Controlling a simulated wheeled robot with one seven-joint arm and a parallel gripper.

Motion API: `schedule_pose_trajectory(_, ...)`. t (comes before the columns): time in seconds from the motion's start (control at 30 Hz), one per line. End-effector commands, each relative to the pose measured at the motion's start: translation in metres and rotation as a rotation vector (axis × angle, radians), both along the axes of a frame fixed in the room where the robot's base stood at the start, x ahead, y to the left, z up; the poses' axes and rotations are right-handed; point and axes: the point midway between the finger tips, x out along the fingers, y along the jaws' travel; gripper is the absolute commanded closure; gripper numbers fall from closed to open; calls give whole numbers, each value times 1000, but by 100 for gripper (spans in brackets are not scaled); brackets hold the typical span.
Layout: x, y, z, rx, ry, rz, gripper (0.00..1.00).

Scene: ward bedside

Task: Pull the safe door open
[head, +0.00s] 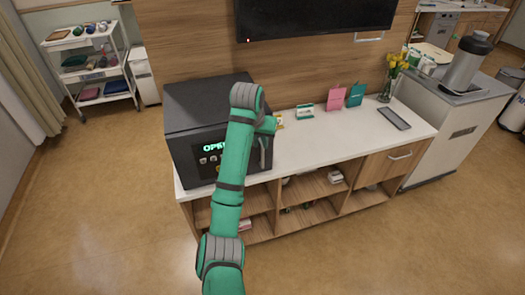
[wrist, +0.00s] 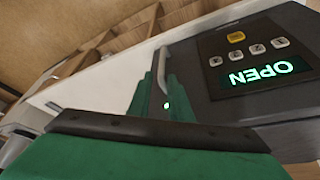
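The safe (head: 200,105) is a dark grey box on the left end of the white counter. Its front panel has a lit OPEN display, which shows upside down in the wrist view (wrist: 262,73). The door looks closed in the head view. Its upright metal handle (head: 264,152) is near the right edge of the front and also shows in the wrist view (wrist: 161,70). My gripper (head: 266,126) is at the handle, with green finger parts on either side of it in the wrist view. Contact with the handle is unclear, and my arm hides part of the door.
The counter (head: 310,140) holds small cards, a flower vase (head: 388,82) and a dark flat tray (head: 394,118) to the right. Open shelves lie below. The floor (head: 340,255) in front is clear. A trolley (head: 92,75) stands at the back left.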

Motion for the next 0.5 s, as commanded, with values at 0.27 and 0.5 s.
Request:
schedule_pose_trajectory(0.27,6,3,-7,11,13,1,82)
schedule_pose_trajectory(0.5,21,-2,-46,12,13,2,82)
